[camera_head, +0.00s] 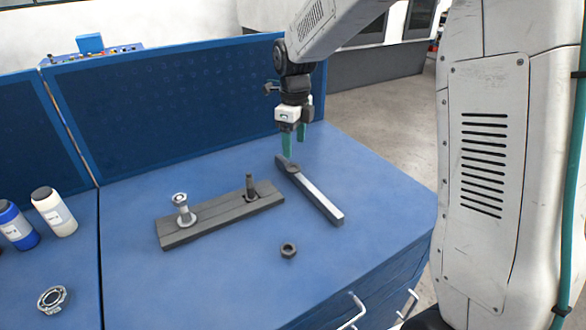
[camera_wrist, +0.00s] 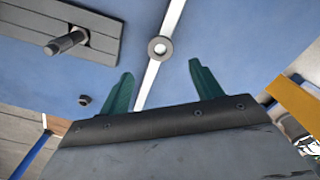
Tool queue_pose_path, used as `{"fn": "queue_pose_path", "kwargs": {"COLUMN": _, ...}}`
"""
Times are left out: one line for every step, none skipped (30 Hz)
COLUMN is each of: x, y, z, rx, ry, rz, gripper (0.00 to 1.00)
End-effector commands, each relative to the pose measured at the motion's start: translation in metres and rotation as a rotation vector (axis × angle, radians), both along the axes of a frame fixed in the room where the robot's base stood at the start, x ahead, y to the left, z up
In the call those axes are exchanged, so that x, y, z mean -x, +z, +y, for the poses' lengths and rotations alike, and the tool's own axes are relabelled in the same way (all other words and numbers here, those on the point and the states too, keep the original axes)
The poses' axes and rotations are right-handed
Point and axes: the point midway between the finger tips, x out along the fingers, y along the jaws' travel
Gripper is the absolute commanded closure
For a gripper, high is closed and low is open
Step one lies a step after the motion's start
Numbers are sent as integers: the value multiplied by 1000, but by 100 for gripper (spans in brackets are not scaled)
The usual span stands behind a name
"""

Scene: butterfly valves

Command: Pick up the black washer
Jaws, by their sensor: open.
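The black washer (camera_head: 293,169) lies flat on the dark far part of a long narrow bar (camera_head: 322,202). In the wrist view the washer (camera_wrist: 151,48) shows as a dark grey ring with a pale centre, over the bar (camera_wrist: 174,16). My gripper (camera_head: 294,146) points down above the far end of the bar, close to the washer in the head view. In the wrist view its two green fingers (camera_wrist: 161,70) are apart with nothing between them, and the washer lies just beyond their tips. The height gap to the washer is hard to judge.
A dark grey block (camera_head: 222,217) left of the bar carries a light bolt with a washer (camera_head: 183,210) and a dark bolt (camera_head: 249,188). A dark nut (camera_head: 288,250) lies in front. A blue panel (camera_head: 180,105) stands behind. The right of the blue tabletop is clear.

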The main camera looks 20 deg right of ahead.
Motion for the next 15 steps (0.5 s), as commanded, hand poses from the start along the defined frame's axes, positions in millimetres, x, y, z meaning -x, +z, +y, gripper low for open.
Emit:
{"fn": "queue_pose_path", "kwargs": {"x": 1, "y": -7, "z": 0, "rx": 0, "ry": 0, "rz": 3, "gripper": 35}}
{"fn": "queue_pose_path", "kwargs": {"x": 1, "y": -10, "z": 0, "rx": 0, "ry": 0, "rz": 3, "gripper": 35}}
{"fn": "queue_pose_path", "kwargs": {"x": 1, "y": -15, "z": 0, "rx": 0, "ry": 1, "rz": 3, "gripper": 35}}
{"fn": "queue_pose_path", "kwargs": {"x": 0, "y": -18, "z": 0, "rx": 1, "ry": 1, "rz": 4, "gripper": 35}}
{"fn": "queue_pose_path", "kwargs": {"x": 0, "y": -21, "z": 0, "rx": 0, "ry": 1, "rz": 4, "gripper": 35}}
{"fn": "queue_pose_path", "kwargs": {"x": -1, "y": -26, "z": 1, "rx": 0, "ry": 2, "rz": 3, "gripper": 35}}
{"fn": "queue_pose_path", "kwargs": {"x": -2, "y": -30, "z": 1, "rx": 0, "ry": 2, "rz": 3, "gripper": 35}}
{"fn": "queue_pose_path", "kwargs": {"x": -2, "y": -35, "z": 1, "rx": 0, "ry": 2, "rz": 4, "gripper": 35}}
{"fn": "queue_pose_path", "kwargs": {"x": -4, "y": -42, "z": 2, "rx": 0, "ry": 2, "rz": 4, "gripper": 35}}
{"fn": "queue_pose_path", "kwargs": {"x": -5, "y": -46, "z": 2, "rx": 1, "ry": 2, "rz": 4, "gripper": 35}}
{"fn": "queue_pose_path", "kwargs": {"x": -5, "y": -50, "z": 2, "rx": 0, "ry": 2, "rz": 4, "gripper": 35}}
{"fn": "queue_pose_path", "kwargs": {"x": -5, "y": -56, "z": 2, "rx": 1, "ry": 2, "rz": 4, "gripper": 35}}
{"fn": "queue_pose_path", "kwargs": {"x": -5, "y": -59, "z": 2, "rx": 0, "ry": 2, "rz": 3, "gripper": 35}}
{"fn": "queue_pose_path", "kwargs": {"x": -5, "y": -62, "z": 2, "rx": 0, "ry": 2, "rz": 3, "gripper": 35}}
{"fn": "queue_pose_path", "kwargs": {"x": -4, "y": -65, "z": 2, "rx": 0, "ry": 2, "rz": 3, "gripper": 35}}
